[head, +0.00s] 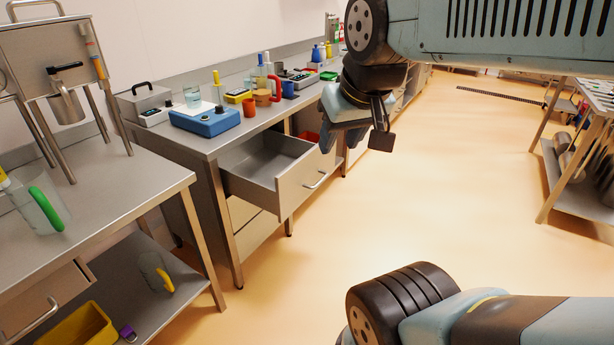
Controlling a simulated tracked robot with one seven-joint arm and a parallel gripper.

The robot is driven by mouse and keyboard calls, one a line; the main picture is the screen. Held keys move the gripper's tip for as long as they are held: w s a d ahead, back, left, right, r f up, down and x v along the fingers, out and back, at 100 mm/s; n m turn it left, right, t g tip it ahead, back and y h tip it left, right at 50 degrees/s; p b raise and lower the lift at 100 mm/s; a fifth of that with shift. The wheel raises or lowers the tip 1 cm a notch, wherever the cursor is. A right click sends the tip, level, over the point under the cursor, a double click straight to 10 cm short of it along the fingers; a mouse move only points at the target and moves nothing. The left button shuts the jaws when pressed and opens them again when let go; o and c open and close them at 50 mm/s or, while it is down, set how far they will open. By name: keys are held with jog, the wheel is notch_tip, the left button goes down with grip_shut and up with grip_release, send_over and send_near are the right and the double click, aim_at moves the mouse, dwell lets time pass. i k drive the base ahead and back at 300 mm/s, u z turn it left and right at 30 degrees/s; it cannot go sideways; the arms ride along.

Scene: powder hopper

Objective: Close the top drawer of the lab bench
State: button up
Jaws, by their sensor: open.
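The top drawer (297,190) of the steel lab bench (170,138) is pulled well out, and its grey inside is empty where I can see it. Its front panel is beige, with a bar handle (317,181) facing right. My gripper (367,138) hangs from my arm, up and to the right of the drawer front. Its fingers point down and are apart, with nothing seen between them. It looks clear of the drawer, but the exact depth between them is hard to tell. It hides part of the bench behind it.
At left is another steel table (120,190) with a jug (38,205). A shelved table (580,195) stands at right. The floor (440,200) between is clear.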

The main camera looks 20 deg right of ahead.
aim_at(274, 171)
jog(key=u, duration=0.05)
jog(key=i, duration=0.95)
jog(key=z, duration=0.1)
